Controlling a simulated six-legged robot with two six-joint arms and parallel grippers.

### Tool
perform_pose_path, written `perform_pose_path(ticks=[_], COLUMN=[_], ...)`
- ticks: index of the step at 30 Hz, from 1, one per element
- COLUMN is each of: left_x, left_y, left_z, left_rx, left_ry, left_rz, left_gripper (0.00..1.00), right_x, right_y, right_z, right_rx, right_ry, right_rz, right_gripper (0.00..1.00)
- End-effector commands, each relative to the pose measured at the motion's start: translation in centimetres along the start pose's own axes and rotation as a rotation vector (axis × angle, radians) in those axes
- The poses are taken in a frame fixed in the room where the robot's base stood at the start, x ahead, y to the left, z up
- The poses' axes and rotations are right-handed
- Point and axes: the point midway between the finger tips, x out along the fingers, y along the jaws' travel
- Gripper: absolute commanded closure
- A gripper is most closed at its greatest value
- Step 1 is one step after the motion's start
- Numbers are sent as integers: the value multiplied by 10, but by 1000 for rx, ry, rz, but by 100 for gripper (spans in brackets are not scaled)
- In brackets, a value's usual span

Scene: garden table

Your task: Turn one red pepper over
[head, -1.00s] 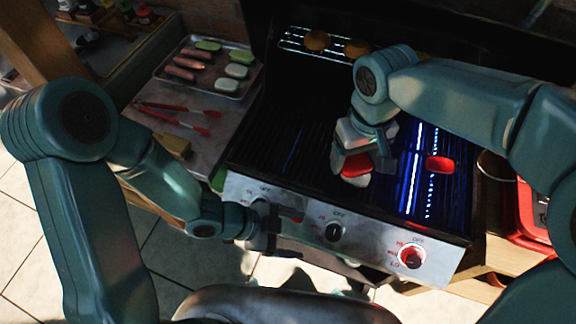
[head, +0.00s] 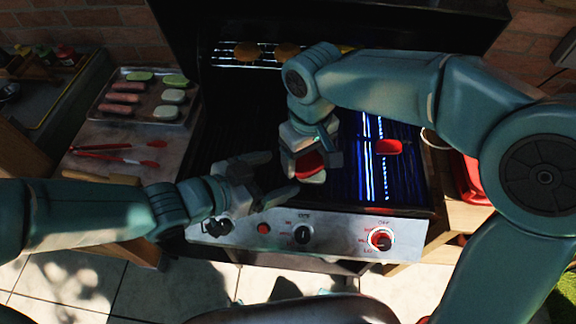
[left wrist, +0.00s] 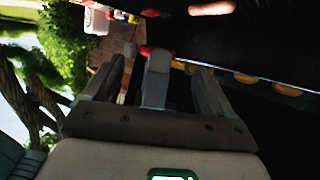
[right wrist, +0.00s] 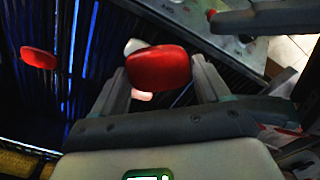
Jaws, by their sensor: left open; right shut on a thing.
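My right gripper (head: 310,157) is shut on a red pepper (head: 309,163), held low over the front of the dark grill grate. The held pepper fills the space between the fingers in the right wrist view (right wrist: 158,67). A second red pepper (head: 388,147) lies on the grate to the right, beside blue-lit bars; it also shows in the right wrist view (right wrist: 38,58). My left gripper (head: 280,175) is open just left of the held pepper, over the grill's front edge. A pale piece (head: 315,179) shows just below the held pepper; I cannot tell what it is.
The front panel (head: 262,243) with knobs borders the grill. Orange-brown round pieces (head: 247,52) sit on the back rack. At left, a tray (head: 181,107) holds sausages and green and pale pieces, with red tongs (head: 118,150) before it.

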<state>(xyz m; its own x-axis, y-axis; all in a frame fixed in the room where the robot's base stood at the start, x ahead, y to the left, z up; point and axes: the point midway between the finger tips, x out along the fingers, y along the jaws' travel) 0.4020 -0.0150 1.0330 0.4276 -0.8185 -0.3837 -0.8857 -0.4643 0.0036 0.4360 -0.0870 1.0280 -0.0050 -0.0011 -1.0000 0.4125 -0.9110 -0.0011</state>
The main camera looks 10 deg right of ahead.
Motion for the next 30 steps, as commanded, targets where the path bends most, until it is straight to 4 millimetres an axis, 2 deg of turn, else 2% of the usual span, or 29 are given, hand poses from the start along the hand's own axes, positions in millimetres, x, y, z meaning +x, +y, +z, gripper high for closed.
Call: perform_pose_path(ticks=[3, 9, 20, 21, 23, 24, 26, 29, 30], left_x=[24, 48, 55, 55, 54, 54, 54, 54, 54], left_y=[1, 0, -1, -1, 0, -1, -1, -2, -2], left_z=[1, 0, 0, 0, 0, 0, 0, 0, 0], left_rx=[-1, 1, 1, 1, 1, 1, 0, -1, -1], left_ry=[-2, 0, 1, 1, 1, 1, 0, 0, 0], left_rz=[4, 1, -1, -1, -1, -1, -2, -4, -5], left_gripper=[15, 15, 15, 21, 41, 54, 70, 71, 71], right_x=[0, 0, 0, 0, 0, 0, 0, 0, 0], right_y=[0, 0, 0, 0, 0, 0, 0, 0, 0], right_z=[0, 0, 0, 0, 0, 0, 0, 1, 1], right_rx=[0, 0, 0, 0, 0, 0, 0, -1, -1], right_ry=[0, 0, 0, 0, 0, 0, -2, -5, -6], right_rz=[0, 0, 0, 0, 0, 0, 0, 0, 1], right_gripper=[54, 54, 54, 54, 54, 54, 54, 54, 21])
